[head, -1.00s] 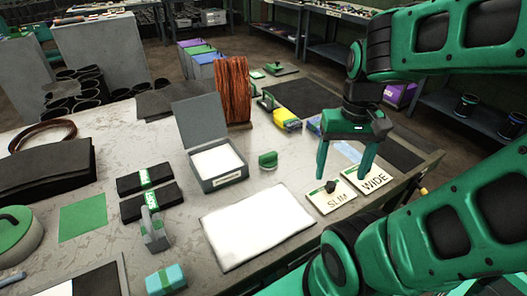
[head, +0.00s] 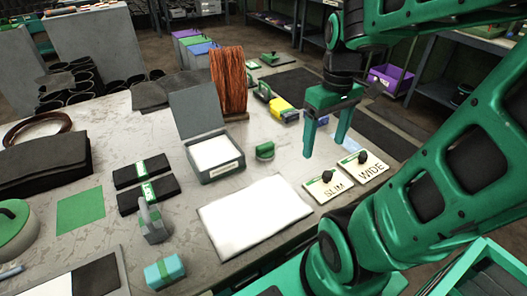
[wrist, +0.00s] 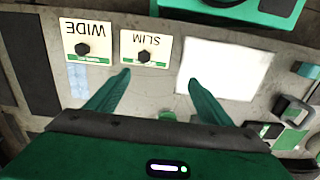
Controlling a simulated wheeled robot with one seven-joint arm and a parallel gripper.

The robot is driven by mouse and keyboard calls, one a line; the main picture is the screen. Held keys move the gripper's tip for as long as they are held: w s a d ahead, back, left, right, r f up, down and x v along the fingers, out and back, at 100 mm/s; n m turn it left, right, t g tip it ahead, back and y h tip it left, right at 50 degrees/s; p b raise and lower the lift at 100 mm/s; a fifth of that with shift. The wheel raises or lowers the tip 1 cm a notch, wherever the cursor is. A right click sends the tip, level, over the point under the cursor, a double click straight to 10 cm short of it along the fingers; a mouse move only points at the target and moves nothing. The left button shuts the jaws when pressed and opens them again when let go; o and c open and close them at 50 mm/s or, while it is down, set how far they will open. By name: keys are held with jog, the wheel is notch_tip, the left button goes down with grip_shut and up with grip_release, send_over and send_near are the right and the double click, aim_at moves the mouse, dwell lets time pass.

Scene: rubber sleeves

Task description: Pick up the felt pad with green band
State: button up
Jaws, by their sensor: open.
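Two dark flat pads lie side by side on the table, left of the open box in the head view. The rear dark pad (head: 124,178) has a plain-looking green band; the front dark pad (head: 165,186) has a green band with white lettering. A teal block with a green band (head: 152,281) lies near the front edge. I cannot tell for sure which is the felt pad. My gripper (head: 323,151) is open and empty, above the table behind the SLIM plate, well right of all three. In the wrist view my gripper (wrist: 160,80) has nothing between its fingers.
The open grey box (head: 222,170), copper coil (head: 229,82) and green-topped knob (head: 264,151) stand mid-table. A grey upright tool (head: 153,222) stands just in front of the dark pads. A white sheet (head: 254,216) and SLIM (head: 325,196) and WIDE (head: 372,180) plates lie in front.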

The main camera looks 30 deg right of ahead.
jog(key=w+f+n, duration=0.1)
jog(key=w+n, duration=0.9)
jog(key=w, duration=0.2)
jog(key=n+y, duration=0.1)
jog(key=n, duration=0.7)
send_near(265, 145)
jog(key=f, duration=0.5)
jog(key=shift+w+d+f, duration=0.15)
jog(key=shift+d+f, duration=0.15)
jog(key=shift+d, duration=0.1)
jog(key=shift+a+f, duration=0.25)
jog(key=shift+f, duration=0.6)
jog(key=shift+a+f, duration=0.25)
jog(key=shift+f, duration=0.6)
jog(key=shift+a+f, duration=0.3)
jog(key=shift+f, duration=0.55)
jog(key=c, duration=1.2)
jog(key=shift+c, duration=0.2)
